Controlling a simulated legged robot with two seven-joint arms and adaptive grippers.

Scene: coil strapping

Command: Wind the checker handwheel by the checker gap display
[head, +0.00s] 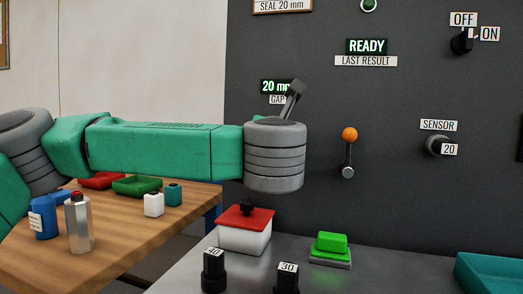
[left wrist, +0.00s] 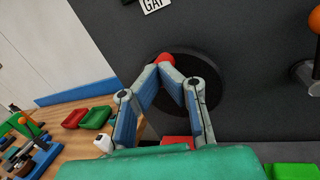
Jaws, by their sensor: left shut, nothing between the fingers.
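The checker handwheel (left wrist: 208,98) is a dark disc on the grey panel in the left wrist view, with a red knob (left wrist: 165,58) near its upper left rim. My left gripper (left wrist: 168,70) is shut and empty, its fingertips meeting at the red knob. I cannot tell whether they touch it. In the head view my left wrist hides the wheel, and only a grey finger link (head: 293,98) shows above it. The checker gap display (head: 274,86) reads 20 mm, its right end partly covered by that link. My right gripper is in neither view.
The panel carries a READY display (head: 366,46), an orange-tipped lever (head: 348,150) and a sensor knob (head: 437,145). Below stand a red-topped white block (head: 244,236), a green button (head: 331,246) and black posts marked 40 (head: 214,272) and 30 (head: 287,279). A wooden table (head: 135,225) holds bottles and trays.

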